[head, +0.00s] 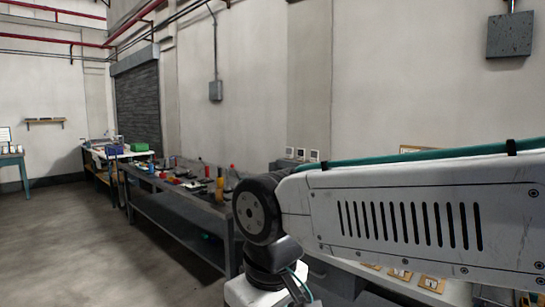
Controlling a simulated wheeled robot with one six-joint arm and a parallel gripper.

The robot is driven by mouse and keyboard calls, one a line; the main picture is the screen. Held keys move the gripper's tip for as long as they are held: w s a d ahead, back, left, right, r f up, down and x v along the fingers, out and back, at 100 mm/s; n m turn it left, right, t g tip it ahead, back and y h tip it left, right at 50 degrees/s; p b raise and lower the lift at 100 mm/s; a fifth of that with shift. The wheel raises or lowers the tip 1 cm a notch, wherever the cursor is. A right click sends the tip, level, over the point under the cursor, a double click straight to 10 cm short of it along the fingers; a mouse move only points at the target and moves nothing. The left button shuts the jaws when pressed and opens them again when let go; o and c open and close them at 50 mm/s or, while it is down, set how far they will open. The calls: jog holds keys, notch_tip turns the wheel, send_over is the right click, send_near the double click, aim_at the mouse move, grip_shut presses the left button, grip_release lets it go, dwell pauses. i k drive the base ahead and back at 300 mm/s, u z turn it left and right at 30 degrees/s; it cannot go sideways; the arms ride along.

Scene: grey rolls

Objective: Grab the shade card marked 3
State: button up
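No card with a readable 3 shows in the head view. Several small tan cards or plates with pale marks lie on a pale surface below my arm; one (400,274) is near the bottom middle, and another (431,284) is just right of it. Their marks are too small to read, and I cannot tell whether they are shade cards. My white arm crosses the right half of the view and hides much of that surface. My gripper is out of view, so its state does not show.
A long grey workbench (176,204) with bottles and tools runs along the wall at the middle left. Behind it stands another table (101,158) with green and blue boxes. A teal table (12,161) is at the far left. The floor (70,240) at left is clear.

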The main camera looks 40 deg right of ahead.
aim_at(301, 152)
jog(key=u, duration=0.1)
jog(key=i, duration=1.85)
jog(key=z, duration=0.45)
jog(key=i, duration=0.95)
jog(key=z, duration=1.65)
jog(key=i, duration=0.9)
jog(key=z, duration=0.9)
